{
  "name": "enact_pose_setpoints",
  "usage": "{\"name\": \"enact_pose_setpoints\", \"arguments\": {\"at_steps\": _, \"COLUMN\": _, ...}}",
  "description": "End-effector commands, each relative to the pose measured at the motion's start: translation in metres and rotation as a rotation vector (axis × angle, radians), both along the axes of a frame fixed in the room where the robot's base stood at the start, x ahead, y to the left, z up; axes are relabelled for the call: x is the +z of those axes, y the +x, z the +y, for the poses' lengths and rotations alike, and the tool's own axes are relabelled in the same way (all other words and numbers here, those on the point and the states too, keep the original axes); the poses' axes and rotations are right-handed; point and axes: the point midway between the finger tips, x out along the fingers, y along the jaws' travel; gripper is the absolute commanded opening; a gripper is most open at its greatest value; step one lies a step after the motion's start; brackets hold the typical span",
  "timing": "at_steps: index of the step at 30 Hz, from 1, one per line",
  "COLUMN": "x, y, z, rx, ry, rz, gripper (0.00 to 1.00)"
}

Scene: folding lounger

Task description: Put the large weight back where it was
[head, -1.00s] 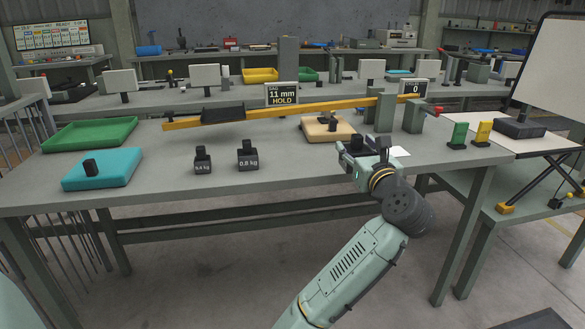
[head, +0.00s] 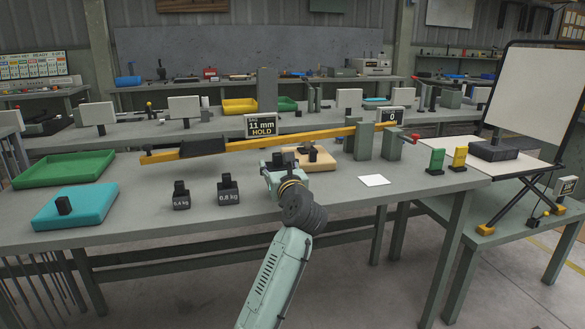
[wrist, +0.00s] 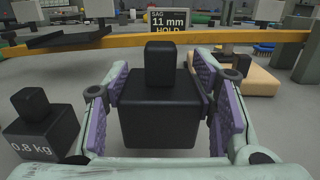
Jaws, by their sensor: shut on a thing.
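My gripper (head: 278,163) is over the bench, just right of the 0.8 kg weight (head: 228,192). In the wrist view, its purple-padded fingers (wrist: 160,105) stand on both sides of a large black block weight with a knob on top (wrist: 160,118), shut on it. The block looks upright; I cannot tell whether its base touches the bench. In the head view the gripper mostly hides it. The 0.8 kg weight also shows at the left of the wrist view (wrist: 40,130). The smaller 0.4 kg weight (head: 181,199) stands further left.
A yellow beam (head: 290,139) with an "11 mm HOLD" display (head: 261,126) runs behind my gripper. A tan pad (head: 322,160) lies close behind right. A teal pad (head: 95,203) and green tray (head: 65,168) are left. A white card (head: 374,180) lies right on clear bench.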

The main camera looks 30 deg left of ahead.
Motion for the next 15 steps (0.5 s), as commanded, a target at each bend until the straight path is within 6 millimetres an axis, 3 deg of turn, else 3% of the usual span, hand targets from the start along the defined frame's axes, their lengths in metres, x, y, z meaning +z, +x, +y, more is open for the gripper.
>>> {"name": "enact_pose_setpoints", "arguments": {"at_steps": 5, "x": 0.003, "y": 0.000, "z": 0.008, "rx": -0.001, "ry": 0.008, "rz": -0.006, "gripper": 0.00}}
{"name": "enact_pose_setpoints", "arguments": {"at_steps": 15, "x": -0.031, "y": 0.000, "z": 0.008, "rx": -0.001, "ry": 0.005, "rz": -0.006, "gripper": 0.00}}
